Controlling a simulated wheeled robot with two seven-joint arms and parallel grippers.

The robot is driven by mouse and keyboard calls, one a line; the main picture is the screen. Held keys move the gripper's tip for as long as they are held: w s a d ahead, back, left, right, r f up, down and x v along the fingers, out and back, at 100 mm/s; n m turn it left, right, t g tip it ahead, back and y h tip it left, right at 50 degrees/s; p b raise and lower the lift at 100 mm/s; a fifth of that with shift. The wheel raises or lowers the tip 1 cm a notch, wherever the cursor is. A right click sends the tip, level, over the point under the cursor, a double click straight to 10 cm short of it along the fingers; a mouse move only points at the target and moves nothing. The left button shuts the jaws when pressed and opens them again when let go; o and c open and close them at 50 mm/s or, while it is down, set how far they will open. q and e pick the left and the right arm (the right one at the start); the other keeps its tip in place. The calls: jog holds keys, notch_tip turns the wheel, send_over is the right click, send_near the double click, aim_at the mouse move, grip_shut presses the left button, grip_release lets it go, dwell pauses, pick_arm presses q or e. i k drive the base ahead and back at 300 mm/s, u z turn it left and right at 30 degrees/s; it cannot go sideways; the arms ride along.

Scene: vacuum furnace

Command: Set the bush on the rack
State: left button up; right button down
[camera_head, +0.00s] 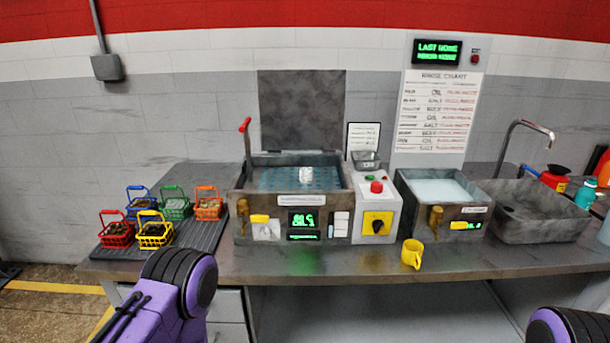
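A small whitish, round, ring-like piece (306,174), which looks like the bush, sits inside the open tank (240,180) at the centre of the bench. The blue-green surface under it may be liquid or a grid; I cannot tell. A dark ribbed rack (208,240) lies on the left of the bench and bears several coloured wire baskets with dark or greyish contents. A purple and black part of my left arm shows at the lower left, and part of my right arm at the lower right. Neither gripper shows in this view.
The tank's lid (302,105) stands raised behind it; a red-tipped lever (246,140) rises at its left. A control box (377,212), a second liquid-filled tank (440,190), a yellow mug (412,254) and a sink (535,210) stand rightward. The bench's front strip is mostly clear.

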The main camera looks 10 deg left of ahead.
aim_at(197, 241)
jog(key=k, duration=1.2)
jog(key=u, duration=1.1)
jog(key=i, duration=1.35)
jog(key=z, duration=0.35)
